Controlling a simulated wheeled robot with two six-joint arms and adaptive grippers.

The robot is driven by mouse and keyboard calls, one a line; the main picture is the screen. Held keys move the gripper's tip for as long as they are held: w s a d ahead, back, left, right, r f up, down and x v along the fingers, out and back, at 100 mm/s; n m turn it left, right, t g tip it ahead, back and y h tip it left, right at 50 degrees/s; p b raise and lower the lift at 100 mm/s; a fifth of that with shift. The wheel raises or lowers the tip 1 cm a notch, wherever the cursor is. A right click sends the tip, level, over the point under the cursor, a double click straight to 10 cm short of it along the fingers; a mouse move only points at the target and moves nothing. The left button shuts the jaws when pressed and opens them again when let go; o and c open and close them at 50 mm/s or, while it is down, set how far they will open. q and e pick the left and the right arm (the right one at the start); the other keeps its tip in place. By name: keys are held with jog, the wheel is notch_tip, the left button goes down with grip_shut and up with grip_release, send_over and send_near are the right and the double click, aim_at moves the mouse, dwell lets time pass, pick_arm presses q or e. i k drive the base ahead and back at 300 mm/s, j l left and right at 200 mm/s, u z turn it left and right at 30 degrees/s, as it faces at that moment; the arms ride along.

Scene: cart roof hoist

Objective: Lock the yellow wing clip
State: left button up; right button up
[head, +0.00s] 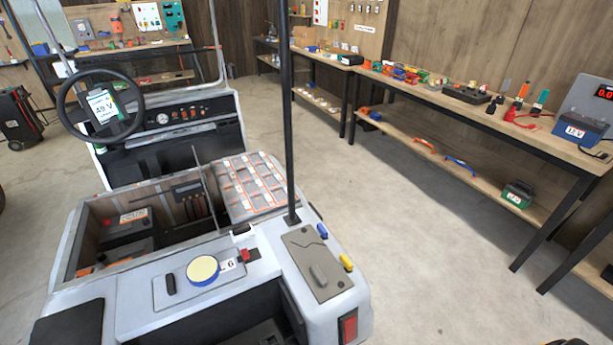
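The yellow wing clip (346,262) sits at the right edge of the cart's rear deck, beside a grey-brown plate (318,265) with a handle. Whether it is locked is too small to tell. A blue wing clip (322,231) sits a little behind it on the same edge. A black post (288,120) rises from the far end of the plate. Neither of my grippers can be made out in the head view.
The white cart (120,285) has an open bay with batteries (123,226), a lidded grid panel (251,186) and a steering wheel (100,103). A workbench (480,108) with tools runs along the right wall. The floor between cart and bench is clear.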

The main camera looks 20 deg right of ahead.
aim_at(346, 262)
jog(key=z, duration=1.05)
